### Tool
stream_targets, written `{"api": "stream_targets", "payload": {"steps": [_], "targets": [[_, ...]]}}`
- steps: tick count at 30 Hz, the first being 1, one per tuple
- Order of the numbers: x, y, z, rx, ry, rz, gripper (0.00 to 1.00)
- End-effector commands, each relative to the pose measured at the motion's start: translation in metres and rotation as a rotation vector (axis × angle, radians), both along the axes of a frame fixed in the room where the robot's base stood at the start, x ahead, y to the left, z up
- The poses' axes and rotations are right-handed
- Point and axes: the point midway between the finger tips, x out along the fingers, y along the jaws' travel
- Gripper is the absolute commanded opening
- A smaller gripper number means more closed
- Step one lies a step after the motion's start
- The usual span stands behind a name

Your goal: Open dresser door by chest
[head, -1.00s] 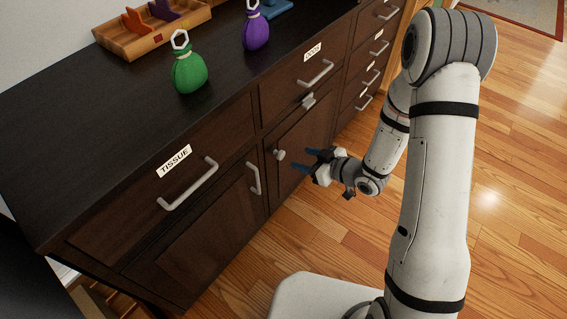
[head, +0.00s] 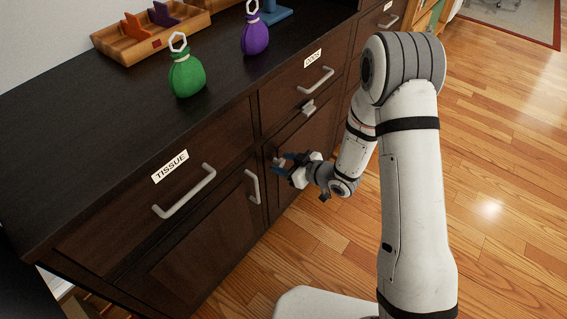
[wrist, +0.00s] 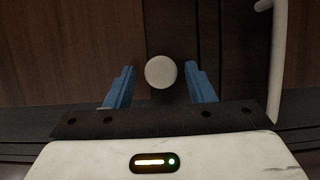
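The dark wood dresser (head: 225,122) fills the left and middle of the head view. Its right-hand lower door (head: 308,140) looks shut. A round pale knob (head: 276,161) sits near that door's left edge. My gripper (head: 282,163) is open at the knob, its two blue fingers pointing at the door. In the wrist view the knob (wrist: 160,72) lies between the fingertips, with a gap on each side, nearer the right finger. I see no contact. No chest can be made out.
A bar handle (head: 253,186) on the left door is close beside my gripper; it also shows in the wrist view (wrist: 277,60). Green (head: 187,76) and purple (head: 255,36) pouches stand on top. Wood floor at right is clear.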

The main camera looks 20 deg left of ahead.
Motion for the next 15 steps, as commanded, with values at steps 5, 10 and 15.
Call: {"api": "stream_targets", "payload": {"steps": [5,10,15], "targets": [[-0.0002,0.0,0.0,0.0,0.0,0.0,0.34],[0.0,-0.0001,0.0001,0.0,0.0,0.0,0.2],[0.0004,-0.0001,0.0002,0.0,0.0,-0.001,0.06]]}}
